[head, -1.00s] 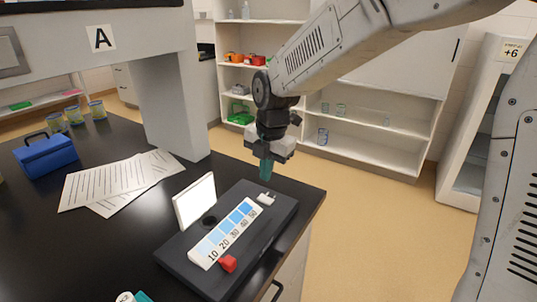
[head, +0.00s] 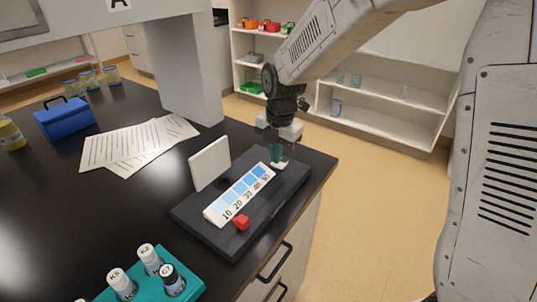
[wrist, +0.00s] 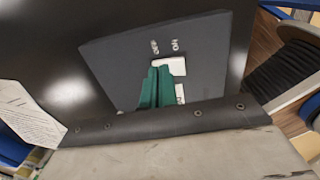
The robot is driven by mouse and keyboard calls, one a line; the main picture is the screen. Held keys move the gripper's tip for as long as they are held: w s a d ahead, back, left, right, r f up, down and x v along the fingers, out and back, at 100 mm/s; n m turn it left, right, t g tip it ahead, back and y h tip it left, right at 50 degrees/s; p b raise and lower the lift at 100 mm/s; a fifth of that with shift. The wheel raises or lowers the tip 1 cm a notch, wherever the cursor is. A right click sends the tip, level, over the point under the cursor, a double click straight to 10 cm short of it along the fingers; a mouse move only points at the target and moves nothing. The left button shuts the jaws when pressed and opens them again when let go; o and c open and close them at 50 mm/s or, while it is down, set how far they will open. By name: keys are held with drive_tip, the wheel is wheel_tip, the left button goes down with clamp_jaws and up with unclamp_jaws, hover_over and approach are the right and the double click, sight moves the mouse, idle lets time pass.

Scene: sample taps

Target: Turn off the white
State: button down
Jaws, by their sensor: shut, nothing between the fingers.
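A dark box (head: 222,238) lies on the black bench top. It carries a white upright panel (head: 210,164), a blue-shaded number strip (head: 240,194), a red block (head: 241,222) and a white switch (head: 280,165) at its far end. The panel now looks dull and greyish. My gripper (head: 276,159) is at the switch with its green fingers shut and empty. In the wrist view, the fingertips (wrist: 159,70) are against or just over the white switch (wrist: 174,66), beside small ON and OFF labels. The fingers hide part of the switch, so its exact position is unclear.
A teal rack (head: 188,284) with several small bottles stands at the front. Papers (head: 130,145), a blue case (head: 66,118) and a grey post (head: 185,80) stand or lie to the left. Open floor (head: 370,210) is on the right.

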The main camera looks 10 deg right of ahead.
drive_tip(key=shift+f, duration=0.15)
drive_tip(key=shift+s+d, duration=0.6)
drive_tip(key=shift+s, duration=0.05)
drive_tip(key=shift+r, duration=0.2)
wheel_tip(320, 180, up, 14)
drive_tip(key=s+d, duration=0.1)
idle(0.4)
drive_tip(key=shift+d+f, duration=0.1)
drive_tip(key=shift+f, duration=0.05)
